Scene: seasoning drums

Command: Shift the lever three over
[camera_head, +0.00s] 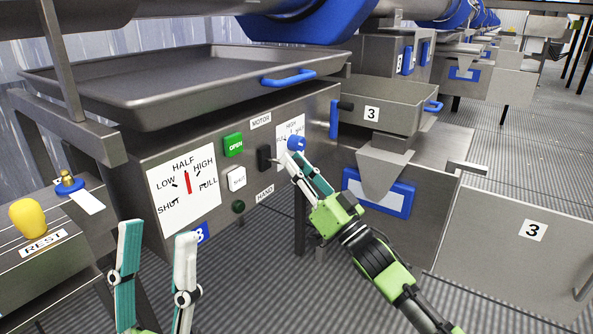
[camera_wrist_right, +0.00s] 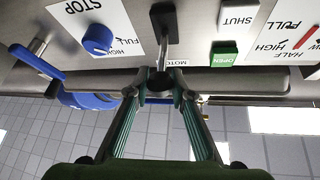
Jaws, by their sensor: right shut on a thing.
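The lever (camera_wrist_right: 163,45) is a metal rod with a dark knob (camera_wrist_right: 160,84), coming out of a black slot plate between the MOTOR (camera_head: 261,121) and HAND (camera_head: 265,196) labels. In the head view its black plate (camera_head: 264,157) shows, with the lever end partly hidden by my gripper. My right gripper (camera_wrist_right: 158,80) is shut on the lever's knob, its fingertips at either side of it; in the head view it reaches the panel from the right. My left gripper (camera_head: 157,235) is open and empty, fingers upright, low at the left in front of the panel.
Close by the lever are a green OPEN button (camera_head: 234,145), a white SHUT button (camera_head: 237,179) and a blue knob (camera_head: 296,143). A dial (camera_head: 187,183) with a red needle is at left. A tray (camera_head: 190,75) overhangs the panel. A yellow knob (camera_head: 28,217) stands by REST.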

